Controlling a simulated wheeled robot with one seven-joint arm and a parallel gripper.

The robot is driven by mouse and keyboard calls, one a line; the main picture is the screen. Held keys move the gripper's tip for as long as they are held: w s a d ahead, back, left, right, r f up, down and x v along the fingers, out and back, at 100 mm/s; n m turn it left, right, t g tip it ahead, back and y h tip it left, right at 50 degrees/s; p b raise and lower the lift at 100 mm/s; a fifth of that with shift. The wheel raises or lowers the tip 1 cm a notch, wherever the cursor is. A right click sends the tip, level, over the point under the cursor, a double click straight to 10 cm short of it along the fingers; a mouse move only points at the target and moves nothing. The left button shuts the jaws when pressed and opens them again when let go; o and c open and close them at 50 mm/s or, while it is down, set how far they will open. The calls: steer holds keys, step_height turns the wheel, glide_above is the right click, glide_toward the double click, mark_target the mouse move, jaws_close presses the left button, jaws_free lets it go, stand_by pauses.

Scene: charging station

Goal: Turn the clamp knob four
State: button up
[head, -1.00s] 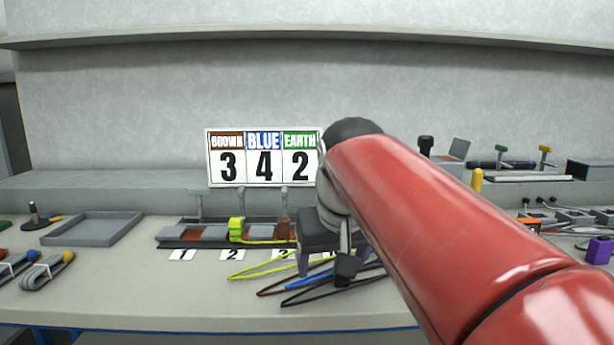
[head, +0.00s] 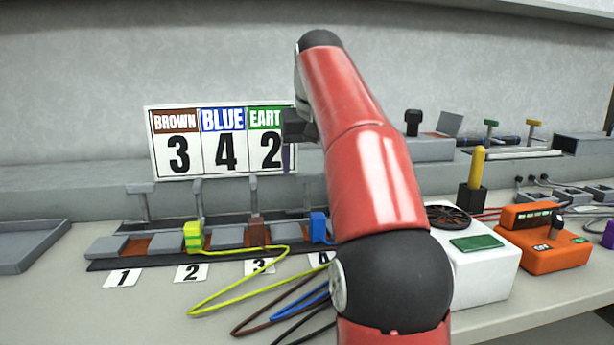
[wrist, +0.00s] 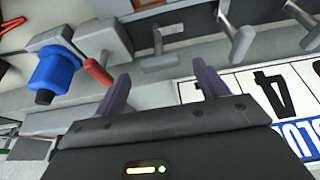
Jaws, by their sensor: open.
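The clamp board has numbered slots; the label for slot four (head: 320,259) is partly covered by my red arm. Grey T-shaped clamp knobs stand behind slots one (head: 140,190), two (head: 196,187) and three (head: 253,183). Knob four is not clear in the head view, where my arm covers that area. A blue connector (head: 318,227) sits at slot four. My gripper (head: 288,157) is in front of the sign's right edge, mostly hidden. In the wrist view my gripper (wrist: 162,84) is open and empty, with a grey T-shaped knob (wrist: 165,62) just beyond and between its purple fingertips; its number cannot be told.
The sign (head: 222,142) stands close behind the knobs. A yellow-green connector (head: 193,236) is at slot two, a brown one (head: 257,231) at slot three. Loose wires lie in front. A white box (head: 480,265) and orange meter (head: 542,238) stand right.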

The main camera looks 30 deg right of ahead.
steer(key=shift+x, duration=1.3)
steer(key=c, duration=1)
